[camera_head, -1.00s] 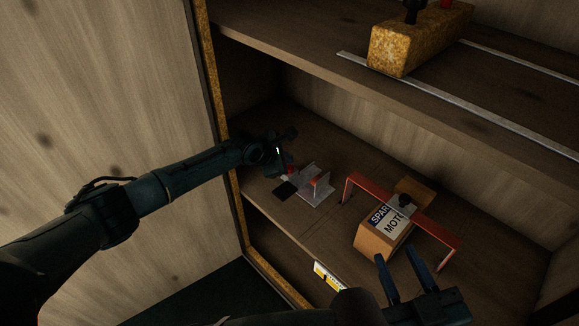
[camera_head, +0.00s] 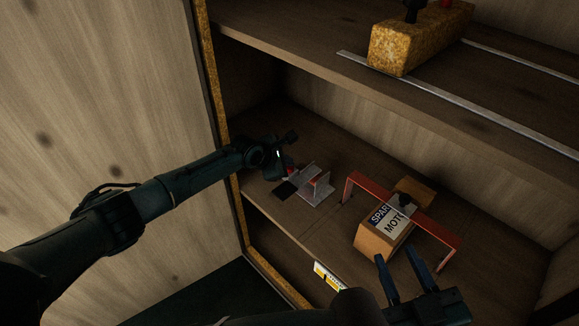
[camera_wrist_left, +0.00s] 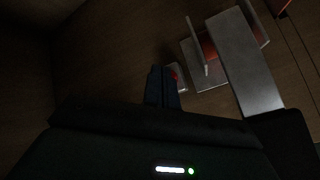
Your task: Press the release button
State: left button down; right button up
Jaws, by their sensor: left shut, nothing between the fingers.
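A small red part, likely the release button (camera_head: 291,172), sits at the left end of a grey metal bracket (camera_head: 317,190) on the lower shelf. My left gripper (camera_head: 284,174) is shut and empty beside it, pointing down. In the left wrist view, its closed fingertips (camera_wrist_left: 162,72) partly cover the red button (camera_wrist_left: 174,75), which sits on a small pale block. I cannot tell whether they touch it. My right gripper (camera_head: 395,252) is open and empty in front of the labelled box.
A cardboard box with a "SPARE MOTOR" type label (camera_head: 380,238) stands under a red-orange frame (camera_head: 440,240) on the lower shelf. A dark pad (camera_head: 284,190) lies by the bracket. The upper shelf (camera_head: 310,45) overhangs, carrying a yellow-brown block (camera_head: 405,45). A wooden wall is left.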

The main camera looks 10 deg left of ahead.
pick_arm(q)
jog(key=shift+f, duration=0.5)
dwell(0.5)
jog(key=shift+r+p, duration=1)
jog(key=shift+p, duration=0.1)
jog(key=shift+r, duration=0.1)
notch_tip(320, 180, up, 5)
jog(key=p, duration=0.5)
jog(key=shift+p, duration=0.4)
